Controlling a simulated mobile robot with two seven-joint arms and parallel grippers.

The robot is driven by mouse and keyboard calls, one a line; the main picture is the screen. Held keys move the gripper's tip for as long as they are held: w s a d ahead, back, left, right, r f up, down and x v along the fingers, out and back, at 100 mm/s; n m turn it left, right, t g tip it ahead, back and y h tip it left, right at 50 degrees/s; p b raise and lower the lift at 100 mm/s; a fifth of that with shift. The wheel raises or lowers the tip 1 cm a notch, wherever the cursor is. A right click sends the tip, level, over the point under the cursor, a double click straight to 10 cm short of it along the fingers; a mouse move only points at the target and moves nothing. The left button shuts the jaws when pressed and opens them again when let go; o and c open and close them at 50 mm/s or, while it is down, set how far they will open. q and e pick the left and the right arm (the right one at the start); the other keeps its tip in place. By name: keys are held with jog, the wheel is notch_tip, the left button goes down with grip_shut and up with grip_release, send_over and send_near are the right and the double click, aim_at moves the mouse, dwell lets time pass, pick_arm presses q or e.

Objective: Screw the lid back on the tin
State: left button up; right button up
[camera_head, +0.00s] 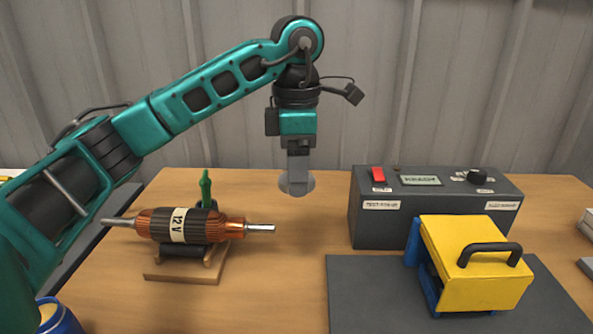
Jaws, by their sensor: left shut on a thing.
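My left gripper (297,187) points straight down above the back of the table. It is shut on a round grey disc, which looks like the lid (311,183); the fingers cover the disc's middle. The disc is seen face on and seems held on edge, clear of the rotor. A blue round container, likely the tin (62,320), shows at the bottom left corner with something yellow in its open-looking top. Most of it is cut off by the frame and my left arm. My right gripper is out of view.
A copper-wound rotor (222,229) marked 12 V lies on a wooden stand (200,273), with a green-handled tool (205,188) behind it. A dark test box (360,216) and a yellow-and-blue case (490,250) on a grey mat (375,300) fill the right. Table between rotor and box is clear.

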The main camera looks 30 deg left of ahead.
pick_arm(q)
jog(key=shift+s+d+f+m, duration=0.1)
jog(key=shift+f+m, duration=0.35)
jog(key=shift+m, duration=0.15)
jog(key=s+d+f+m, duration=0.1)
jog(key=f+m, duration=0.3)
jog(key=m, duration=0.3)
jog(key=s+d+f+m, duration=0.1)
jog(key=s+f+m, duration=0.1)
jog(key=f+m, duration=0.2)
jog(key=s+d+f+m, duration=0.1)
jog(key=f+m, duration=0.3)
jog(key=m, duration=0.6)
jog(key=shift+s+d+f, duration=0.2)
jog(key=shift+s+d, duration=0.1)
jog(key=shift+s, duration=0.2)
jog(key=shift+s+d+f+m, duration=0.25)
jog(key=shift+f+m, duration=0.2)
jog(key=shift+m, duration=0.55)
